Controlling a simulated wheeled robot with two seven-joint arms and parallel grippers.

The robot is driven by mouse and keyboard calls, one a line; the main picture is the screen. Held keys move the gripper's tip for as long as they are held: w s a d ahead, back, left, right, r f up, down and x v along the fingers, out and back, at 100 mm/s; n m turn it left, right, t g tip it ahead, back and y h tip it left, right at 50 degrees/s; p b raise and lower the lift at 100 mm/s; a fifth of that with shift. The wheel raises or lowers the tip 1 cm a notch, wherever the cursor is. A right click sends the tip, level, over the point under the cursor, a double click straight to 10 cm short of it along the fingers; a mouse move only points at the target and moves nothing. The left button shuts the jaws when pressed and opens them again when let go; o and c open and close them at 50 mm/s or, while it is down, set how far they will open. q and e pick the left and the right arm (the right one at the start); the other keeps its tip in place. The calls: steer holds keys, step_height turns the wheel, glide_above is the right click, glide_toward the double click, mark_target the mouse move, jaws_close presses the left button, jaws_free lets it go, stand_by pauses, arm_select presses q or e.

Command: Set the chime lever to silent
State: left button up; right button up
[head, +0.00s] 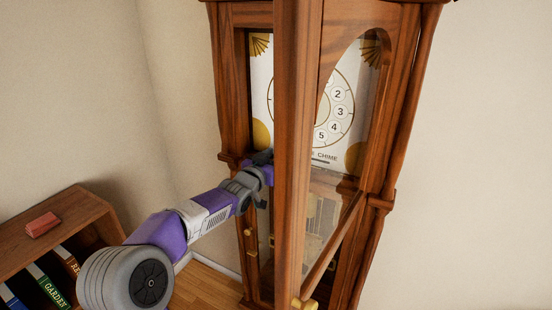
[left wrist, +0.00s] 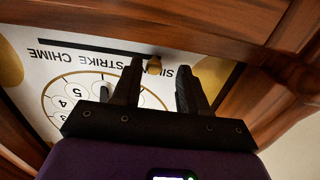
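The slot runs beside the words SILENT, STRIKE and CHIME. The knob is near the slot's middle, at the STRIKE-side end of the word SILENT, which is partly hidden. My left gripper (left wrist: 161,72) is open, with its fingertips on either side of the knob; contact cannot be told. In the head view my left gripper (head: 264,174) reaches into the clock, and the door frame hides the knob. My right gripper is out of view.
The tall wooden clock (head: 228,75) has its glazed door (head: 296,130) standing open, its edge just right of my left gripper. Wooden case edges surround the dial closely. A low bookshelf (head: 55,222) with books and a red object (head: 42,224) stands at left.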

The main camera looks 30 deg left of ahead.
arm_select(q)
steer(key=shift+d, duration=0.1)
steer(key=s, duration=0.7)
steer(key=shift+s+b, duration=0.3)
steer(key=shift+b, duration=0.1)
